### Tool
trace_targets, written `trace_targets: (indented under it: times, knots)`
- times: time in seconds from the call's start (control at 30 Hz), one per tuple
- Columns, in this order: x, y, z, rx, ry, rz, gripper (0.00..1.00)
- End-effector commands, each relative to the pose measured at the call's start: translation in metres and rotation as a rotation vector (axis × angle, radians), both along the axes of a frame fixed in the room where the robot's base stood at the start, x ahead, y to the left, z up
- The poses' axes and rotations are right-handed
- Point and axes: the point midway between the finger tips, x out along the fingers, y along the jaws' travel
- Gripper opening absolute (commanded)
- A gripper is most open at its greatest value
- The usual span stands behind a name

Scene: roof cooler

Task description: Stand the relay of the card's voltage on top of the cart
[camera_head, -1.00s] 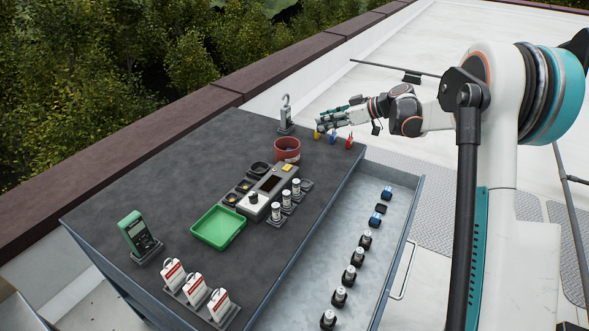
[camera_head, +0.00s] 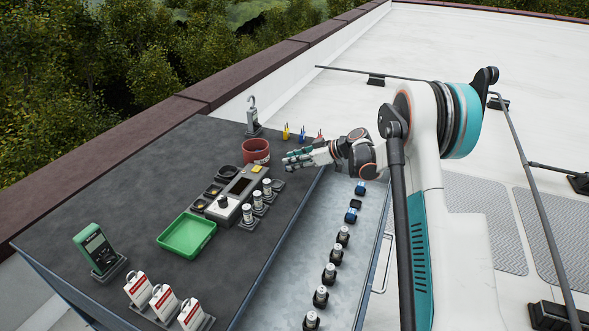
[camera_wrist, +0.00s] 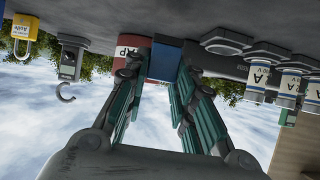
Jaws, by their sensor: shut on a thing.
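My gripper (camera_head: 290,161) is over the dark cart top (camera_head: 120,190), right of the red can in the head view. In the wrist view, which is upside down, its teal fingers (camera_wrist: 160,85) are shut on a blue block-shaped relay (camera_wrist: 165,60). No voltage mark on it is readable. The head view hides most of it behind the fingers. Two blue relays (camera_head: 361,188) (camera_head: 351,215) sit in the open drawer (camera_head: 285,290), with a dark empty-looking spot between them. Red-and-white cards or tags (camera_head: 163,303) stand at the near left, their print unreadable.
The red can (camera_head: 256,152) stands close to my gripper. A grey panel (camera_head: 232,195) with white cylinders (camera_head: 257,200), a green tray (camera_head: 187,235), a green meter (camera_head: 96,248) and a hooked grey device (camera_head: 252,118) occupy the top. The far left of the top is bare.

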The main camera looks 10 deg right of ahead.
Motion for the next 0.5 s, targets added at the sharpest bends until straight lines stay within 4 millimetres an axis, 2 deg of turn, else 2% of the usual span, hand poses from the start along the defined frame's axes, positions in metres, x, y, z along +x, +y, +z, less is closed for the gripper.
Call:
trace_targets:
  times: [0.03, 0.13, 0.5]
  knots:
    - [0.0, 0.0, -0.012, 0.0, 0.0, 0.0, 0.0]
    - [0.0, 0.0, -0.024, 0.0, 0.0, 0.0, 0.0]
    - [0.0, 0.0, -0.028, 0.0, 0.0, 0.0, 0.0]
